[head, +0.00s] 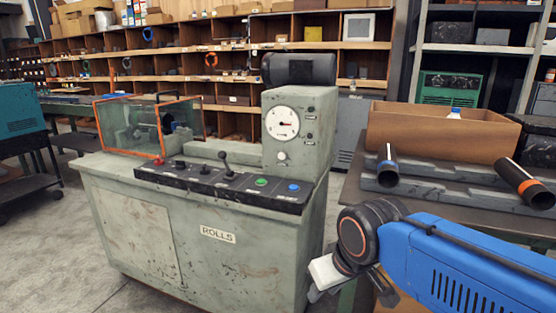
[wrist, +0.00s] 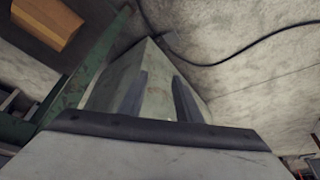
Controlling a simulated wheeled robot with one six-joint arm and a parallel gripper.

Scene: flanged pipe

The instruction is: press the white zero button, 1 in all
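The white zero button (head: 282,155) is a small pale round knob on the front of the grey-green machine's upright head, just below the white round dial (head: 282,123). The dial has a red pointer. My gripper (head: 315,295) is low at the right front of the machine, well below and to the right of the button, and points downward. In the wrist view, its two dark fingers (wrist: 161,95) stand apart with a pale surface showing between and beyond them. I see nothing held. The button is not visible in the wrist view.
The machine's sloping black panel (head: 225,184) carries levers, a green button (head: 261,182) and a blue button (head: 294,187). An orange-framed guard (head: 158,125) stands at left. A bench at right holds a cardboard box (head: 440,132) and dark pipes (head: 388,166).

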